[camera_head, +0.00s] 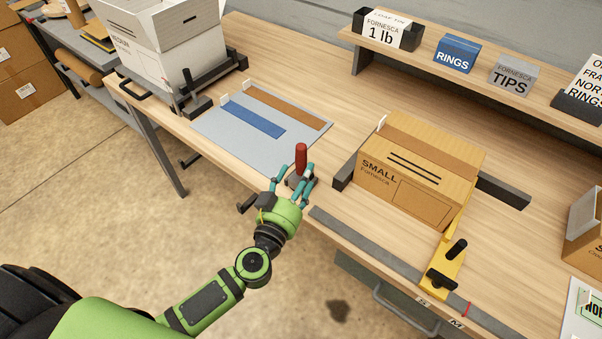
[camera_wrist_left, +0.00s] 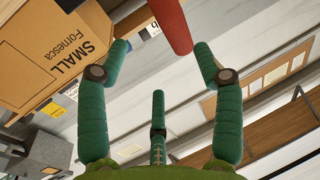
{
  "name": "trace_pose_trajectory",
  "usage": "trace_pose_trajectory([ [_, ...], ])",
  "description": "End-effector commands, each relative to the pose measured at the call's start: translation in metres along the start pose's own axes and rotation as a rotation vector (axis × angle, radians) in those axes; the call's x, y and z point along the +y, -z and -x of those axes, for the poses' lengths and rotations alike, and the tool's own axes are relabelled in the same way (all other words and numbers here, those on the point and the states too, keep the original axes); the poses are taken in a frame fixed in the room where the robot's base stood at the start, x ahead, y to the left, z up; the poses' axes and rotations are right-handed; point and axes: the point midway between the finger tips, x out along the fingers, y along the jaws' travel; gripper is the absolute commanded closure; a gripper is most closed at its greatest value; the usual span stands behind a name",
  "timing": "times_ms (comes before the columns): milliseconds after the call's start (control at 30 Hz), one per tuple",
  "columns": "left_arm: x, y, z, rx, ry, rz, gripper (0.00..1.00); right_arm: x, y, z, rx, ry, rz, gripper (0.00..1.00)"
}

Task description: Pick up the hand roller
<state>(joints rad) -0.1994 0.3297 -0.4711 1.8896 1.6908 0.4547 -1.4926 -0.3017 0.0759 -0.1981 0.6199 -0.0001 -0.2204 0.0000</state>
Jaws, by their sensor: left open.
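The hand roller (camera_head: 301,158) shows its red handle standing upright near the front edge of the workbench, with a dark part at its base. My left gripper (camera_head: 296,182) is at the roller, with its teal fingers around the lower part of it. In the left wrist view the red handle (camera_wrist_left: 172,22) reaches in from the top, between and just beyond the tips of my open left gripper (camera_wrist_left: 160,58). I see gaps between the handle and the fingers there. The roller's base is partly hidden by the fingers in the head view. My right gripper is not in view.
A grey mat (camera_head: 222,126) with blue and brown strips lies behind the gripper. A SMALL cardboard box (camera_head: 408,200) stands to the right between dark rails. A yellow tool (camera_head: 447,262) lies in front of it. A white box (camera_head: 160,45) stands at the back left.

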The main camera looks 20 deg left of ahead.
Motion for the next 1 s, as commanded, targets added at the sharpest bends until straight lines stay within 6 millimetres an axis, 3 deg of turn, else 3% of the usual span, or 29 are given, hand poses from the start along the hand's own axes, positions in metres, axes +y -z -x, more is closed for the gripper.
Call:
trace_pose_trajectory([
  [267,-0.011,-0.005,-0.021,-0.019,0.049,-0.008,0.33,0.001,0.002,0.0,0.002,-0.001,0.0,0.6],
  [600,-0.017,-0.009,-0.066,-0.019,0.048,-0.007,0.33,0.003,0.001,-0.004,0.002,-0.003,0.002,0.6],
  [900,-0.017,-0.009,-0.072,-0.021,0.046,-0.006,0.33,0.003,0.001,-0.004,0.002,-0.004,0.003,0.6],
  [933,-0.017,-0.009,-0.072,-0.02,0.046,-0.006,0.37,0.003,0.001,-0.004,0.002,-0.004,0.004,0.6],
  [1000,-0.017,-0.009,-0.072,-0.02,0.046,-0.006,0.65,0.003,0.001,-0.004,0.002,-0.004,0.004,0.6],
])
